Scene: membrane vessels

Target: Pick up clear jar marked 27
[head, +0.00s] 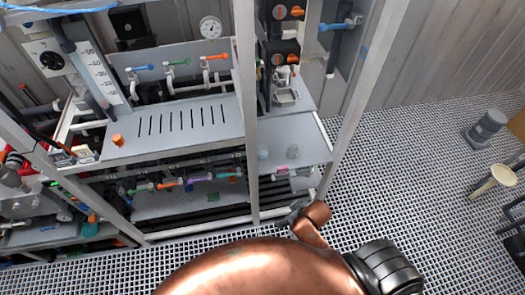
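Two small see-through vessels stand on the grey shelf (312,135) at the right end of the rack. One clear vessel (293,152) is near the shelf's middle, and a paler one (263,153) is by the upright post. They are too small for me to read a 27 on either. What seems to be my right gripper (297,213) is a small grey shape at the end of my copper arm, below the shelf and apart from the vessels. Its fingers are too small and partly hidden to tell open from shut. My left gripper is out of view.
A pink item (282,171) sits at the shelf's front edge. Metal posts (246,110) frame the rack beside the shelf. An orange-capped item (118,140) stands on the slotted panel (180,125). A grey canister (487,128) stands at far right.

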